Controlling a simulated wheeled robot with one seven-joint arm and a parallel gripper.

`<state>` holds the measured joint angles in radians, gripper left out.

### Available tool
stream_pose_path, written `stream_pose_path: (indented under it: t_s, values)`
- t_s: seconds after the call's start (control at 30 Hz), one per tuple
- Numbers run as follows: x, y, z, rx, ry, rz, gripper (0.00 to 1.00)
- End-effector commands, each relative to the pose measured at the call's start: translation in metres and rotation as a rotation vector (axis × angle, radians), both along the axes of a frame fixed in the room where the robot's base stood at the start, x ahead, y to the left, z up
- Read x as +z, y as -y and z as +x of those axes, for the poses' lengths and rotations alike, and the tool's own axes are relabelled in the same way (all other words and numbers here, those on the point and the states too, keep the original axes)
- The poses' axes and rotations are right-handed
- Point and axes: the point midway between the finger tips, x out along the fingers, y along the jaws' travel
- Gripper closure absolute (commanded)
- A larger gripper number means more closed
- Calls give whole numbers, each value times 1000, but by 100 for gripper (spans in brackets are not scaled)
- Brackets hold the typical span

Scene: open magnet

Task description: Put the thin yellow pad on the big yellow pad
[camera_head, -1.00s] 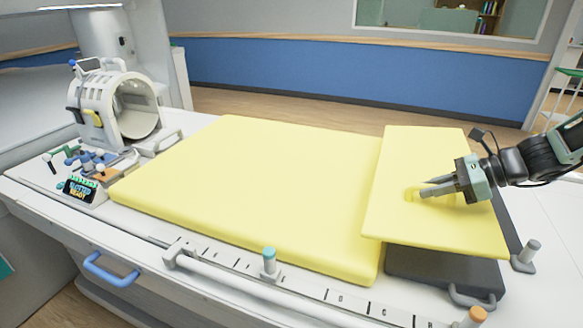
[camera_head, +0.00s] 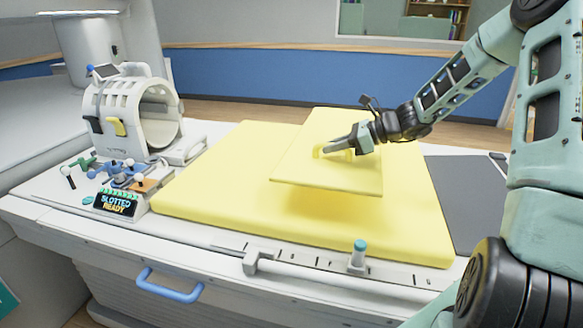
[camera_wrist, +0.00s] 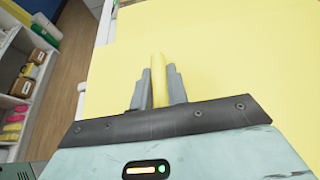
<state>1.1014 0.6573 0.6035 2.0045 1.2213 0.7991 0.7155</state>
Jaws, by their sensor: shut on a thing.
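The thin yellow pad (camera_head: 310,170) is a flat square sheet with a raised yellow handle on top. My gripper (camera_head: 334,149) is shut on this handle. In the wrist view, the fingers (camera_wrist: 158,88) close on the yellow handle (camera_wrist: 158,75) from both sides. The big yellow pad (camera_head: 225,190) lies flat on the white table. The thin pad is over the right part of the big pad, with a shadow beneath its front edge, so it appears held a little above. Its far edge against the big pad is hard to tell.
A dark grey slab (camera_head: 465,195) lies bare right of the big pad. A teal-topped peg (camera_head: 358,255) stands at the front edge, beside a white rail (camera_head: 300,268).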

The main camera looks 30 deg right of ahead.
Motion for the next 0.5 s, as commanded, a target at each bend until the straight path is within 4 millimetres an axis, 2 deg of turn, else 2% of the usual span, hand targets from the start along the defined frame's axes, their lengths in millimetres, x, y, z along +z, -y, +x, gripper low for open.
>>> stream_pose_path:
  t_s: [0.2,0.5]
  values:
    - [-41,0,0,-3,-2,5,100]
    - [-68,0,0,0,-1,3,100]
